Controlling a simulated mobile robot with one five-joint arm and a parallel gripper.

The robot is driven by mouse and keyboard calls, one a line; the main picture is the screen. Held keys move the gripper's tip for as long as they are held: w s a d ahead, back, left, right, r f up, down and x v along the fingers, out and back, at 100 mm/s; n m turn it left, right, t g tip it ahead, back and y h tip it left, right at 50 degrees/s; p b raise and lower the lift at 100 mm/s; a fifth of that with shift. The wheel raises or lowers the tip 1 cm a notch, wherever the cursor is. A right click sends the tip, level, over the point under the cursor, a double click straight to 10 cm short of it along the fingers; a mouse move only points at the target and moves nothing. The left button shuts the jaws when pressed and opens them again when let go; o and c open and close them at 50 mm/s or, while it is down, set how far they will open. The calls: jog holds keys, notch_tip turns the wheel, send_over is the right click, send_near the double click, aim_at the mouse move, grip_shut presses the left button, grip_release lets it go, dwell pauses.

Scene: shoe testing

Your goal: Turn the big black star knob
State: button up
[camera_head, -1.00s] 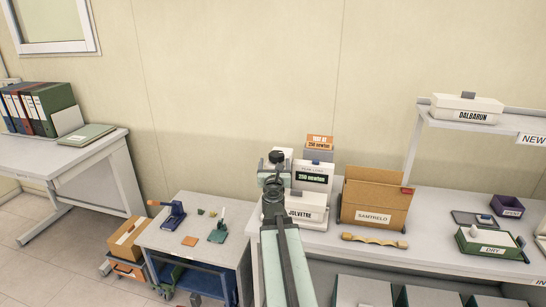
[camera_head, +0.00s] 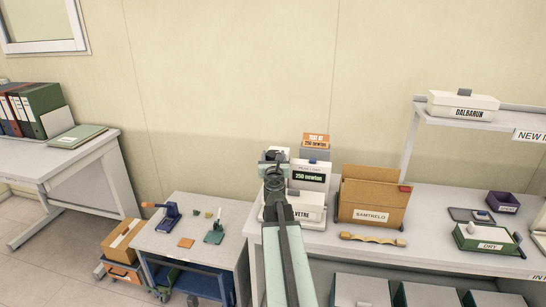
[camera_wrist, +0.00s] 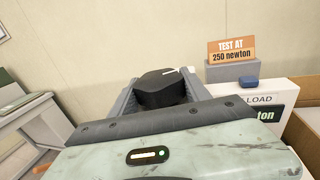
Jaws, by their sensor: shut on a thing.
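The big black star knob (camera_wrist: 160,88) shows in the wrist view between the two grey fingers of my gripper (camera_wrist: 160,81). It has a white mark on its top. My gripper is shut on it, with a finger on each side. In the head view my gripper (camera_head: 274,157) is at the left side of the white test machine (camera_head: 310,196) and hides most of the knob. The machine's display (camera_head: 309,176) reads 250 newton. An orange sign (camera_head: 315,140) above it reads "TEST AT 250 newton".
A low trolley (camera_head: 188,253) with small tools stands to the left. The wall behind is bare.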

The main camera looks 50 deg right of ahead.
jog(key=shift+a+n+t+y, duration=0.1)
jog(key=shift+n+t+y, duration=0.2)
jog(key=shift+y, duration=0.1)
jog(key=n+t+y, duration=0.2)
jog(key=y, duration=0.1)
jog(key=n+t+y, duration=0.1)
jog(key=n+y, duration=0.1)
jog(key=y, duration=0.1)
jog(key=shift+n+t, duration=0.4)
jog(key=n+y, duration=0.2)
jog(key=y, duration=0.1)
jog(key=n+y, duration=0.2)
jog(key=y, duration=0.2)
jog(key=shift+w+n+t+y, duration=0.15)
jog(key=shift+n+t+y, duration=0.15)
jog(key=shift+t, duration=0.1)
jog(key=n+g+y, duration=0.1)
jog(key=n+y, duration=0.1)
jog(key=y, duration=0.1)
jog(key=n+g+y, duration=0.1)
jog(key=n+y, duration=0.1)
jog(key=y, duration=0.1)
jog(key=shift+y, duration=0.3)
jog(key=shift+a+n+g+y, duration=0.2)
jog(key=shift+n+g+y, duration=1.9)
jog(key=shift+n+y, duration=0.45)
jog(key=shift+r+y, duration=0.1)
jog(key=shift+y, duration=0.15)
jog(key=o, duration=1.4)
jog(key=shift+a, duration=0.1)
